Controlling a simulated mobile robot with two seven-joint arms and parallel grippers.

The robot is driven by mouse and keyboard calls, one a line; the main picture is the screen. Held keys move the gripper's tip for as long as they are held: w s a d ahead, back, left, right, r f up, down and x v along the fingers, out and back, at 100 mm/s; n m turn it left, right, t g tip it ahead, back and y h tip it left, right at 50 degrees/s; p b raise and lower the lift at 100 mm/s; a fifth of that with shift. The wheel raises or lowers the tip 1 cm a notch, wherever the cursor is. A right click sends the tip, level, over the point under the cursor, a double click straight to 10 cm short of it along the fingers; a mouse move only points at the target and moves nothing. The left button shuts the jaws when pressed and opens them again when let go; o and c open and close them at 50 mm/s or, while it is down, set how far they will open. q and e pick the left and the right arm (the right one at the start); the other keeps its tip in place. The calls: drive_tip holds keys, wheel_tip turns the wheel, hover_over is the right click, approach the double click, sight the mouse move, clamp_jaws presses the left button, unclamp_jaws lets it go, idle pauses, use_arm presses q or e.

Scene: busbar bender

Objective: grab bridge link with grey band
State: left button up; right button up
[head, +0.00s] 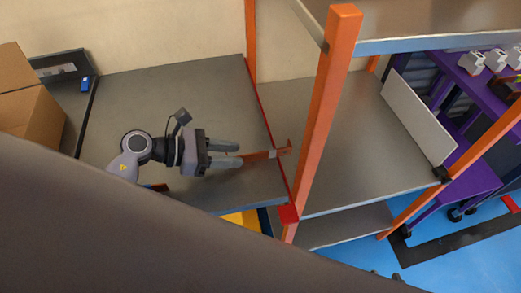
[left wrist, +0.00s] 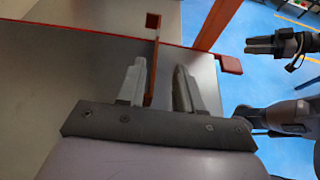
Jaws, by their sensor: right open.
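A copper-orange bridge link (head: 258,156) lies on the grey shelf, with an upturned end at the right by the red edge strip. A small greyish band seems to show near that end. The link also shows in the left wrist view (left wrist: 153,62), running between my left gripper's fingers. My left gripper (head: 240,154) is open, its fingers apart around the near part of the link. In the left wrist view (left wrist: 158,75) the link is closer to the left finger, with a gap to the right finger. My right gripper (left wrist: 247,45) is open and empty, away at the right.
An orange upright post (head: 328,110) stands just right of the link. A cardboard box (head: 35,115) and a small blue item (head: 86,83) are at the left. A white panel (head: 418,115) stands on the right-hand shelf. The shelf behind the gripper is clear.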

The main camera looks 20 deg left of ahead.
sight(251, 154)
use_arm(q)
drive_tip(key=shift+p+x, duration=0.45)
drive_tip(key=shift+x, duration=2)
drive_tip(key=shift+w+a, duration=0.2)
clamp_jaws()
